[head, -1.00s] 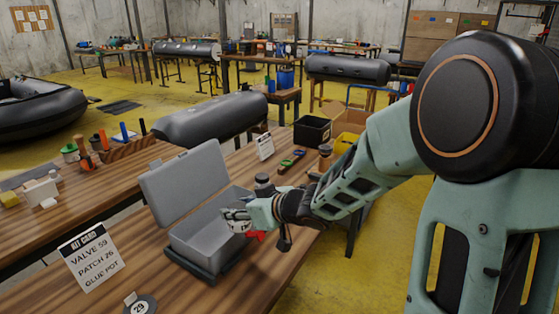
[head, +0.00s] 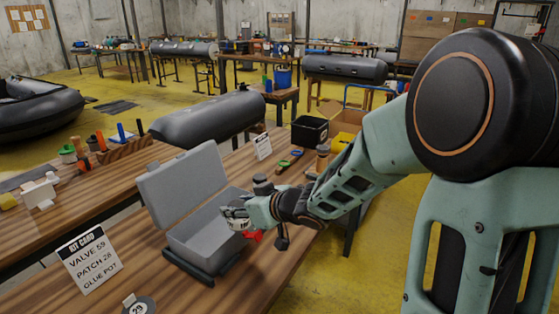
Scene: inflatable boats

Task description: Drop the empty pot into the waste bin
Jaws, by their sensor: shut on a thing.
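My gripper (head: 236,213) is over the right side of an open grey case (head: 190,238) on the near wooden table. A red piece (head: 253,237) shows just below the fingers. A dark-capped jar (head: 262,182) stands behind my gripper, partly covered by it. A black open box (head: 310,131) and a yellow bin (head: 343,139) are farther back; I cannot tell which is the waste bin.
A kit card (head: 90,260) reading valve 59, patch 26 and glue pot stands left of the case. A round tag marked 29 (head: 139,306) lies at the front. Green-handled tools (head: 288,161) and a brown bottle (head: 322,157) are near the far table end.

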